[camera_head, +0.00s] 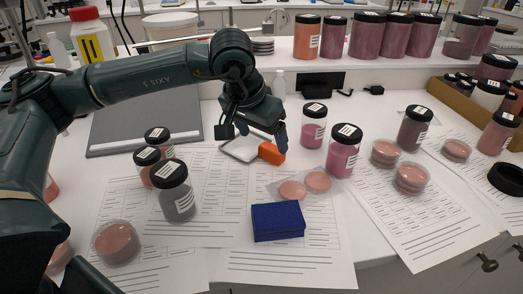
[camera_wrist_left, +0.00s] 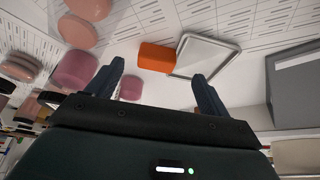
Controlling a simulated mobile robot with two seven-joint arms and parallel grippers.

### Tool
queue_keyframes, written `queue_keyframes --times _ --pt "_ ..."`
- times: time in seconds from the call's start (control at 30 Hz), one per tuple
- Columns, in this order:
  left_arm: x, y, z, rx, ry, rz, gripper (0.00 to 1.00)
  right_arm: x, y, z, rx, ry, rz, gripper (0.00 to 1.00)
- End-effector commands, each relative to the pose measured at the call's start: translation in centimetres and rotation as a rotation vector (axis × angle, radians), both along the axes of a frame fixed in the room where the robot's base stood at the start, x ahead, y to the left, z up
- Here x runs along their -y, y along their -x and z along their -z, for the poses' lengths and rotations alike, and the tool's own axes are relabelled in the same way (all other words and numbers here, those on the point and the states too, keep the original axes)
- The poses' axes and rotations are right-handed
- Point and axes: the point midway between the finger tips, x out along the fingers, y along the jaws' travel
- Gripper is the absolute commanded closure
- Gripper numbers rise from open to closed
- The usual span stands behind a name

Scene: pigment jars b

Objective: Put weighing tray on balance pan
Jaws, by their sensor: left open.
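The weighing tray is a shallow pale tray with a thin rim (camera_head: 238,152) on the white bench, with an orange block (camera_head: 271,152) at its right end. In the left wrist view the tray (camera_wrist_left: 205,57) and the orange block (camera_wrist_left: 156,57) lie beyond the fingertips. My left gripper (camera_head: 253,136) is open and empty, over the tray and block in the picture; it also shows in the left wrist view (camera_wrist_left: 158,74). I cannot clearly identify the balance pan; a flat grey slab (camera_head: 115,135) lies left of the tray. My right gripper is not in view.
Grey and brown jars (camera_head: 175,192) stand left of the tray, pink jars (camera_head: 344,152) to its right. A blue block (camera_head: 278,222) and pink dishes (camera_head: 292,190) lie in front. Printed sheets cover much of the bench. Large jars (camera_head: 365,37) line the back shelf.

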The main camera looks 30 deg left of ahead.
Motion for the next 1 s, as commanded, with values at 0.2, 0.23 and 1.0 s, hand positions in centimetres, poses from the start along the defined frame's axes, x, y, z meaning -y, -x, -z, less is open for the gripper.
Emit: queue_keyframes --times 0.2,0.23,1.0 --pt "0.6 -1.9 2.0 -0.003 -0.001 0.0 0.2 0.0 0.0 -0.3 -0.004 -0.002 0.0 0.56" --pt "0.7 -2.2 2.4 -0.003 -0.001 0.0 0.2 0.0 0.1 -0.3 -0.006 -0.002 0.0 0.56" --pt "0.7 -2.9 4.3 0.0 0.0 0.0 0.48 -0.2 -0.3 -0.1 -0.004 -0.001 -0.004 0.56"
